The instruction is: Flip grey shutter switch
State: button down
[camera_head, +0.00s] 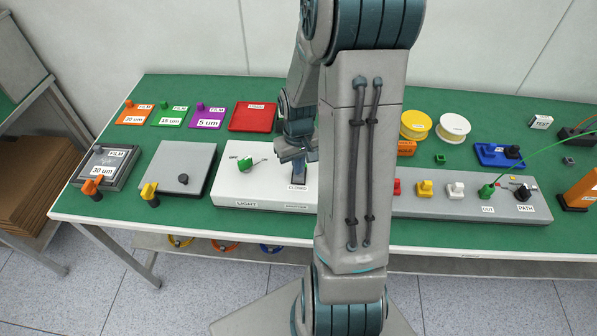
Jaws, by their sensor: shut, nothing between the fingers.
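The white box (228,185) lies on the green table and has LIGHT and SHUTTER labels on its front edge. A blue-grey plate (299,173) sits on its right part, above a small label that seems to read CLOSED. This looks like the shutter switch's place, but the switch lever itself is not clearly seen behind my gripper. My gripper (291,156) points down right over the plate's far end; it is shut with nothing in it. Contact with the switch cannot be told. My arm hides the box's right end.
A green knob (245,165) stands on the white box's left part. A grey box (180,165) with a black knob is to the left. A red plate (253,117) lies behind. A long grey panel (465,206) with coloured plugs is to the right.

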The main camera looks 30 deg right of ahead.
jog(key=shift+f+b, duration=0.8)
jog(key=shift+f, duration=0.2)
jog(key=shift+r, duration=0.1)
dwell(0.3)
jog(key=shift+r+p, duration=2.7)
jog(key=shift+r, duration=0.8)
jog(key=s+a+r+t, duration=0.2)
jog(key=s+a+r, duration=0.4)
jog(key=r, duration=0.3)
jog(key=s+a+r+t, duration=0.1)
jog(key=s+a+r, duration=0.5)
jog(key=s+r, duration=0.1)
jog(key=shift+r+n+t+b, duration=0.35)
jog(key=shift+r+n+t, duration=0.05)
jog(key=shift+r, duration=0.45)
jog(key=shift+a, duration=0.15)
